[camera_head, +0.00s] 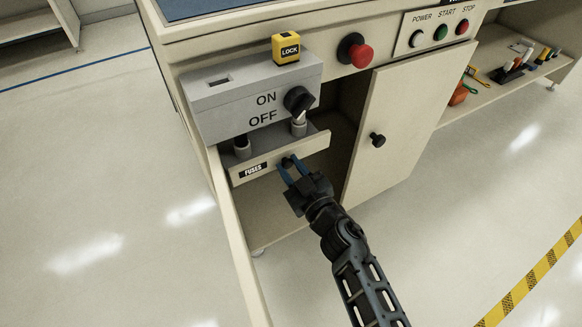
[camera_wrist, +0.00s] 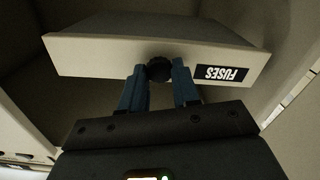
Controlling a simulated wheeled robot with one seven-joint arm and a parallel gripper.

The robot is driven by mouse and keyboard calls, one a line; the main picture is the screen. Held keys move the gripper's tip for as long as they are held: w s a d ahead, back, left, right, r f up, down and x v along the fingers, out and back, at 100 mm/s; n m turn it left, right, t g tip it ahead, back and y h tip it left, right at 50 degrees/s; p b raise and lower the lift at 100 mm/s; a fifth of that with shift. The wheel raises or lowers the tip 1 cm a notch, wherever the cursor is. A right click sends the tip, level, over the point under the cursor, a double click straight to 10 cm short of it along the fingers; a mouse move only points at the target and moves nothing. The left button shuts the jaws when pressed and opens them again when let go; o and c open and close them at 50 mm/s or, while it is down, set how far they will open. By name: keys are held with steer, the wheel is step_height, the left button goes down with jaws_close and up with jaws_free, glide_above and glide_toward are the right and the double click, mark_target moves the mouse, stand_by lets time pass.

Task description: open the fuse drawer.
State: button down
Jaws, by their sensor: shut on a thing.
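The fuse drawer (camera_head: 308,149) is a beige front with a black FUSES label, set under the grey ON/OFF switch box. In the head view it stands out a little from the cabinet, with a grey interior part showing behind its front. My gripper (camera_head: 287,168) has its blue fingers closed on the drawer's round black knob (camera_wrist: 159,68). In the wrist view the fingers sit on either side of the knob, and the drawer front (camera_wrist: 100,58) fills the upper middle. The label (camera_wrist: 221,73) appears upside down there.
The cabinet door (camera_head: 385,125) with a black knob stands right of the drawer. Above are the grey switch box (camera_head: 225,105), a yellow LOCK block (camera_head: 286,48) and a red stop button (camera_head: 361,56). A tool shelf (camera_head: 480,98) lies at right. Floor in front is clear.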

steer(key=p+v, duration=1.1)
steer(key=v, duration=1)
steer(key=shift+d, duration=0.1)
steer(key=c, duration=0.8)
jaws_free()
steer(key=shift+p+v, duration=0.55)
steer(key=shift+v, duration=3.3)
